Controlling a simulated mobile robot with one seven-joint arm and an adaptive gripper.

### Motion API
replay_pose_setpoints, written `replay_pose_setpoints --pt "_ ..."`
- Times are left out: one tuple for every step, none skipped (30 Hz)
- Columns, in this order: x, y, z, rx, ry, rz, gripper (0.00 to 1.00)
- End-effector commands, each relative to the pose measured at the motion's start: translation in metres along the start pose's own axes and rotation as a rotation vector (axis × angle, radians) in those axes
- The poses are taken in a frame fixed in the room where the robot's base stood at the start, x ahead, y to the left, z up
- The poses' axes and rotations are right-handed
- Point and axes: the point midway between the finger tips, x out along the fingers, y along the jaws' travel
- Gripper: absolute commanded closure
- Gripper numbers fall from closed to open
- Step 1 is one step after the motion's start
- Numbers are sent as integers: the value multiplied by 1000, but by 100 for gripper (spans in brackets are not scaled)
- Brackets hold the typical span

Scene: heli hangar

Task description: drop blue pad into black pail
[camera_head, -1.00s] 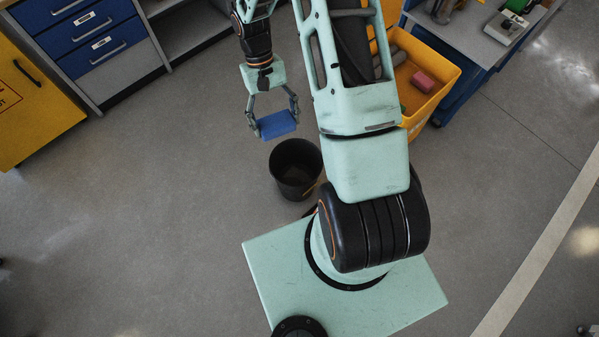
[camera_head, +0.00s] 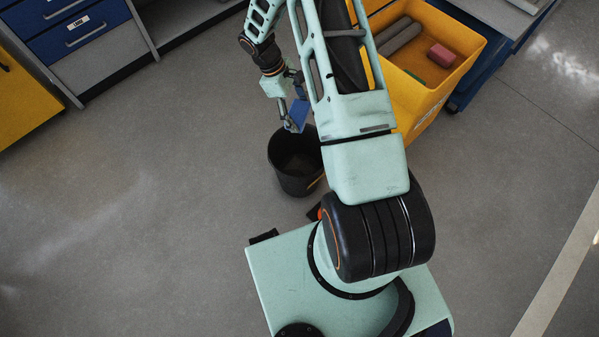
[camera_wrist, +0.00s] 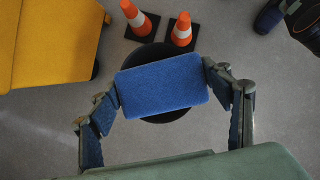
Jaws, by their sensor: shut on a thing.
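The blue pad (camera_wrist: 163,84) is a flat rounded rectangle held between the two fingers of my gripper (camera_wrist: 165,92). In the head view the pad (camera_head: 299,113) hangs from my gripper (camera_head: 293,118), close to the rim of the black pail. The black pail (camera_head: 291,178) stands upright on the floor beside my base. In the wrist view the pad covers most of the pail (camera_wrist: 150,54), whose dark edge shows above and below it. The pail's inside is partly visible in the head view and looks empty.
A yellow bin (camera_head: 428,98) with grey rolls and a red block stands right of my arm. Two orange cones (camera_wrist: 181,30) stand by the pail in the wrist view. Blue drawers (camera_head: 75,32) are at the upper left. The left floor is clear.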

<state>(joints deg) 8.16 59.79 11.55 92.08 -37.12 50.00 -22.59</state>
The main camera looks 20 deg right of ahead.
Motion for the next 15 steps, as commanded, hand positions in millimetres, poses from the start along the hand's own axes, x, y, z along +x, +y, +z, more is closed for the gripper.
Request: replay_pose_setpoints --pt "24 5 -10 -41 -1 17 51" --pt "31 8 -13 -66 -1 27 51" --pt "41 12 -17 -101 -1 42 51" --pt "48 15 -20 -125 -1 52 51" --pt "56 18 -23 -153 -1 63 51" --pt "65 22 -28 -186 -1 76 51" --pt "72 25 -31 -212 -2 87 51" --pt "79 28 -34 -237 -1 97 51" --pt "88 33 -38 -270 -1 112 51" --pt "94 35 -41 -295 -1 122 51" --pt "100 38 -44 -318 -1 132 51" --pt "108 42 -48 -348 0 144 51" --pt "113 44 -50 -368 0 153 51" --pt "118 46 -52 -388 -1 161 51" --pt "123 49 -55 -410 0 170 51"
